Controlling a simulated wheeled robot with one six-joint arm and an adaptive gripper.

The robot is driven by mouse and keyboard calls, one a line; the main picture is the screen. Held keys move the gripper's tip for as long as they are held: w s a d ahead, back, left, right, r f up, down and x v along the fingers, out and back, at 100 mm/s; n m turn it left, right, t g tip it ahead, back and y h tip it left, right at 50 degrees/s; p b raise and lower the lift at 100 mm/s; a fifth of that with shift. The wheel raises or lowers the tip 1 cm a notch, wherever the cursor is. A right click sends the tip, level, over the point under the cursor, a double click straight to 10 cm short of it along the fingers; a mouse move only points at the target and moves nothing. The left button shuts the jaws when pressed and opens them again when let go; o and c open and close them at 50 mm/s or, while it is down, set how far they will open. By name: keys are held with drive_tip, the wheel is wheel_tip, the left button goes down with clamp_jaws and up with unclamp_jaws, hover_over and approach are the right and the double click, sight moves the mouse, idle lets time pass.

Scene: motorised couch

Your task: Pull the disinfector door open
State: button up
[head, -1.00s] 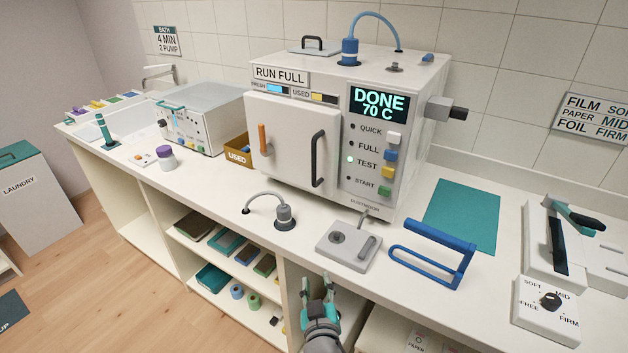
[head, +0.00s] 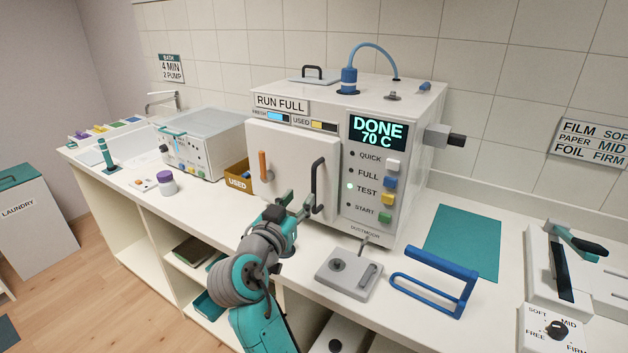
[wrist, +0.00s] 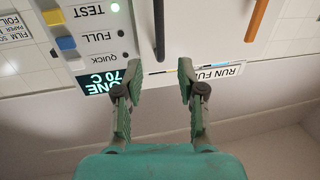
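The white disinfector (head: 400,190) stands on the counter, its display reading DONE 70 C. Its door (head: 285,148) is closed against the front. A black upright bar handle (head: 318,180) is on the door's right side, and an orange handle (head: 263,165) is on its left. My gripper (head: 297,203) is open and empty in front of the door, by the lower part of the black handle. In the wrist view, which is upside down, the black handle (wrist: 159,28) lines up with the gap between my open fingers (wrist: 160,85). I cannot tell whether they touch it.
A grey block with a lever (head: 347,273) and a blue frame handle (head: 435,275) lie on the counter to the right of my arm. A teal mat (head: 463,243) lies at right.

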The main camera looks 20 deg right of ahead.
sight(313, 181)
drive_tip(key=x, duration=1)
drive_tip(key=shift+f, duration=0.1)
clamp_jaws()
